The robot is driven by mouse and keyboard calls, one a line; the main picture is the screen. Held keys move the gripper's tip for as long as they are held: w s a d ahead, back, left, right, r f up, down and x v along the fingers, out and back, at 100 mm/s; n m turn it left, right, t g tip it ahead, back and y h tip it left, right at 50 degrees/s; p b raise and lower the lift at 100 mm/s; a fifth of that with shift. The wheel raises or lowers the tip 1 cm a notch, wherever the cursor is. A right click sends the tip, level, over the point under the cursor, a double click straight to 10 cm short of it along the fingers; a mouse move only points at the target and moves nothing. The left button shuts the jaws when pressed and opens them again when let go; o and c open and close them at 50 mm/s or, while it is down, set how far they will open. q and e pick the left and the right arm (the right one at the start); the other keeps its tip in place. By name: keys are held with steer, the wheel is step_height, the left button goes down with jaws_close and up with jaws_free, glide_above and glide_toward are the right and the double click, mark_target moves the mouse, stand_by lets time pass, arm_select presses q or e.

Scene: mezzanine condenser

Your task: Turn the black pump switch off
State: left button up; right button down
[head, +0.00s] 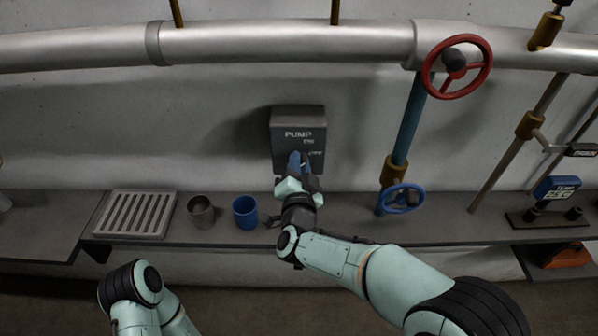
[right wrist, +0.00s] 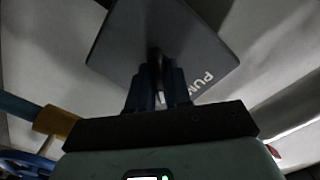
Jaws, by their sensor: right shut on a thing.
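The dark grey pump box (head: 298,117) is on the wall in the middle of the head view, with the words PUMP, ON and OFF on its front. Its front also fills the top of the right wrist view (right wrist: 185,40). My right gripper (head: 300,163) is at the lower part of the box, by the OFF word. Its blue fingers (right wrist: 159,88) are shut on the black switch (right wrist: 155,62), which shows as a dark narrow piece between them. In the head view the gripper hides the switch. My left gripper is out of view; only part of its arm shows at the bottom left.
On the shelf below stand a drain grate (head: 137,214), a grey cup (head: 201,211) and a blue cup (head: 245,212). A blue valve wheel (head: 402,198) and a red one (head: 468,86) are to the right. A temperature display (head: 557,188) stands further right.

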steer(key=m+b, duration=0.1)
steer(key=b, duration=0.1)
steer(key=m+b, duration=0.1)
steer(key=m, duration=0.1)
steer(key=shift+d+f+b, duration=0.1)
steer(key=shift+f+b, duration=0.15)
steer(key=shift+b, duration=0.15)
steer(key=m+b, duration=0.2)
steer(key=b, duration=0.1)
steer(key=shift+m, duration=0.3)
steer(key=m+b, duration=0.3)
steer(key=shift+r+m+b, duration=0.1)
steer(key=shift+m+b, duration=0.2)
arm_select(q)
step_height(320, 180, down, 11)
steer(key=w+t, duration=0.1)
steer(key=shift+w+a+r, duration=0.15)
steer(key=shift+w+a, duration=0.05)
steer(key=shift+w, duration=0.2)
arm_select(e)
steer(key=shift+m, duration=0.4)
steer(key=c, duration=1.1)
jaws_free()
steer(key=shift+c, duration=0.2)
steer(key=shift+s, duration=0.1)
steer(key=s, duration=1.3)
